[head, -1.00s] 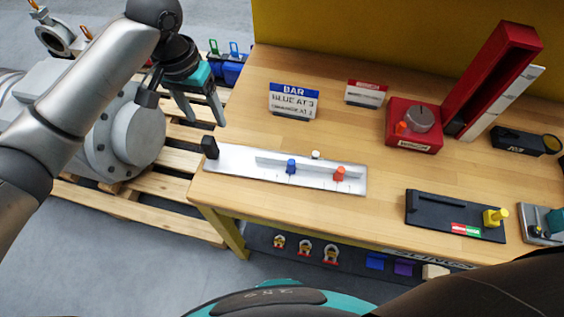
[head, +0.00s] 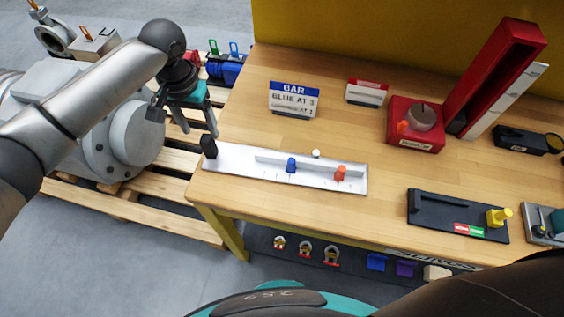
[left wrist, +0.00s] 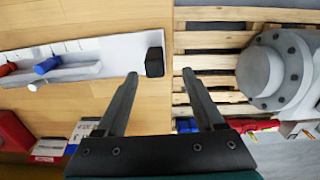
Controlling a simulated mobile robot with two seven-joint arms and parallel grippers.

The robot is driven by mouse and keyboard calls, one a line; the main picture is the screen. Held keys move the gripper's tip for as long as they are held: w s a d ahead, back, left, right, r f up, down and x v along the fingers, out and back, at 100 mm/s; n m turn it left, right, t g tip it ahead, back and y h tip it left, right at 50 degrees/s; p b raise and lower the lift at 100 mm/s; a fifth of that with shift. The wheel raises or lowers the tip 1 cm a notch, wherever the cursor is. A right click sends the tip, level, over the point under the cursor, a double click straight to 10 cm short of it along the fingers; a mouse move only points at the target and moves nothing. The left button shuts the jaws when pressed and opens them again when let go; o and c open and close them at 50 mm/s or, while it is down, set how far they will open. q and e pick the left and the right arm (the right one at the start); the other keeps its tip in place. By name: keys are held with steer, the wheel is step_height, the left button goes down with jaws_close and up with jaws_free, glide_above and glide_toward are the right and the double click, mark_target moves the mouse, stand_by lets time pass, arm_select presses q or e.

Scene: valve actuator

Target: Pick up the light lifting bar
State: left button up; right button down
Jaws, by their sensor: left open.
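The light lifting bar, which I take to be the slim pale bar (head: 270,160), lies along a silver plate (head: 225,163) with marks on the wooden bench. A blue clip (head: 291,165), an orange clip (head: 340,173) and a small white knob (head: 316,153) are at it. The bar also shows at the left in the left wrist view (left wrist: 84,71). A black block (head: 209,146) stands at the plate's left end. My left gripper (head: 201,132) is open and empty, near that block at the bench's left edge.
A sign (head: 294,97) reads "BAR, BLUE AT 3"; its lower line is hard to read. A red stand (head: 415,143), a black tray (head: 430,208) and a small sign (head: 366,93) share the bench. A grey flanged valve body (head: 128,135) sits on a pallet to the left.

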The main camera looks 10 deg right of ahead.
mark_target(207, 137)
arm_select(q)
steer(key=f, duration=0.5)
steer(key=shift+s+d+b, duration=0.15)
steer(key=shift+d+b, duration=0.15)
steer(key=shift+c, duration=0.3)
jaws_close()
steer(key=shift+d+r, duration=0.1)
stand_by(0.6)
